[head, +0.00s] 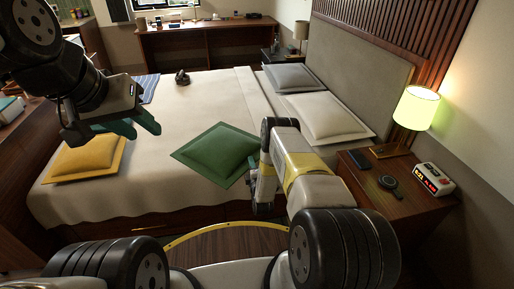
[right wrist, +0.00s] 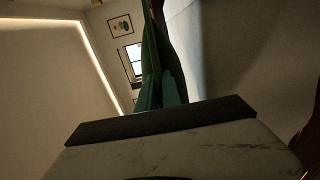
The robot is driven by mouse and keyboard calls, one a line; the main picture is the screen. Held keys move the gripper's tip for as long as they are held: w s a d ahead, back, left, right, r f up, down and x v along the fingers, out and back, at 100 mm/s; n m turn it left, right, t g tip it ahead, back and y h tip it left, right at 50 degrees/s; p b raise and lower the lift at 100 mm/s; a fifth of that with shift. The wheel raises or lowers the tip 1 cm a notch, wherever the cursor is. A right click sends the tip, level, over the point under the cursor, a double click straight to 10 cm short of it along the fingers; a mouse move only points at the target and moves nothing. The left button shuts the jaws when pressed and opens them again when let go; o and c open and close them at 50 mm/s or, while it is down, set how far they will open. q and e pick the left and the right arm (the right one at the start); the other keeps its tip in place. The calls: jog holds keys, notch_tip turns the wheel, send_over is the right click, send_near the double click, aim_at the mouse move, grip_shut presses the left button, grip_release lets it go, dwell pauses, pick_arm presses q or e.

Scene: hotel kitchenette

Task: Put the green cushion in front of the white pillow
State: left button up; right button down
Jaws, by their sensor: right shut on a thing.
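The green cushion (head: 213,152) is at the near side of the bed, tilted in the head view. My right gripper (head: 256,168) is at its right edge, shut on it; my own arm partly hides the fingers. In the right wrist view the cushion (right wrist: 171,62) shows as a dark green strip between the teal fingers (right wrist: 160,95). The white pillow (head: 326,117) lies at the head of the bed, to the right of and beyond the cushion. My left gripper (head: 148,122), with teal fingers, is above the bed's left part, away from the cushion; its opening is unclear.
A yellow cushion (head: 84,158) lies on the bed's near left corner. A grey pillow (head: 291,78) lies beyond the white one. A nightstand (head: 408,207) with a lit lamp (head: 416,107) and a clock (head: 434,180) stands at right. The middle of the bed (head: 215,98) is clear.

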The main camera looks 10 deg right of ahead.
jog(key=w+d+f, duration=0.3)
jog(key=d+f, duration=0.1)
jog(key=d, duration=0.5)
jog(key=shift+w+d+f, duration=0.2)
jog(key=shift+w+d, duration=0.15)
jog(key=shift+d, duration=0.05)
jog(key=c, duration=1.5)
grip_release()
jog(key=shift+f, duration=0.15)
